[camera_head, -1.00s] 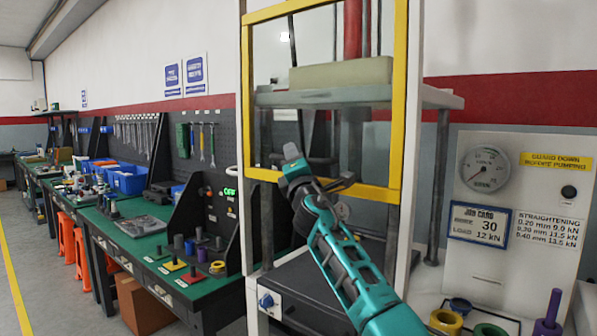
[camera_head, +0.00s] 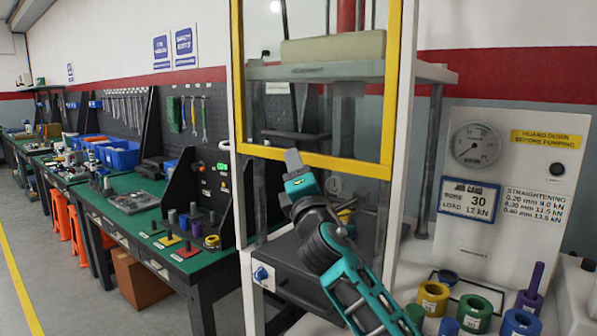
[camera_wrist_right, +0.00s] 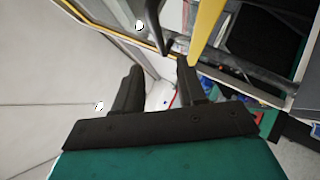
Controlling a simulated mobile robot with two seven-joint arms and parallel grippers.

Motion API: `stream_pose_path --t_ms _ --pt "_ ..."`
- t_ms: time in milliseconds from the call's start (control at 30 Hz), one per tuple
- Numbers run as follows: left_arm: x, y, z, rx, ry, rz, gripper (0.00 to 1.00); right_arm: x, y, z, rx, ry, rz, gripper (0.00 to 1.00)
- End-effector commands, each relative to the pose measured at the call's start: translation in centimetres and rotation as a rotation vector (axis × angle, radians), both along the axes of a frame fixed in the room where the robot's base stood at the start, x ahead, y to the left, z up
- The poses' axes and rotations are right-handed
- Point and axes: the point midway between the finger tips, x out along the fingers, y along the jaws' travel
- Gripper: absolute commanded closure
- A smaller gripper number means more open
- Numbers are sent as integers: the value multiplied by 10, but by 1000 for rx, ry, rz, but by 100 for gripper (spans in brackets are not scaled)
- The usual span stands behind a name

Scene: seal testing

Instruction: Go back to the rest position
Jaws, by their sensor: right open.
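My right gripper (camera_head: 293,160) is in front of the press, by the lower edge of its yellow-framed guard (camera_head: 315,158). In the wrist view its two dark fingers (camera_wrist_right: 160,72) stand apart with nothing between them. The teal right arm comes up from the bottom of the head view and covers part of the press bed. A small yellow part (camera_head: 345,216) shows on the bed behind the arm. My left gripper is not in view.
A gauge panel (camera_head: 474,143) with a job card stands at the right. Several coloured rings (camera_head: 433,297) and a purple post (camera_head: 530,288) are at the lower right. A green workbench (camera_head: 130,210) with tools runs along the left. The floor at far left is clear.

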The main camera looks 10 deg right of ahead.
Motion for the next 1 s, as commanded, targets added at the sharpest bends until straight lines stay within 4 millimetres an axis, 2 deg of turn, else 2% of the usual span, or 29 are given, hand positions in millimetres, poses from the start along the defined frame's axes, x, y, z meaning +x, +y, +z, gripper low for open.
stream_pose_path --t_ms 433,567,667,767,800,1000 --pt "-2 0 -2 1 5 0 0 -7 0 -3 0 1 0 60" --pt "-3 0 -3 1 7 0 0 -8 0 -22 39 33 20 60" --pt "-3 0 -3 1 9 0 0 -13 0 -63 136 105 67 60" --pt "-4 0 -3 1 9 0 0 -26 -1 -120 290 208 124 60" --pt "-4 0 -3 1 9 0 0 -33 -2 -144 360 253 145 60" --pt "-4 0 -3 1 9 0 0 -83 -4 -254 727 455 207 60"
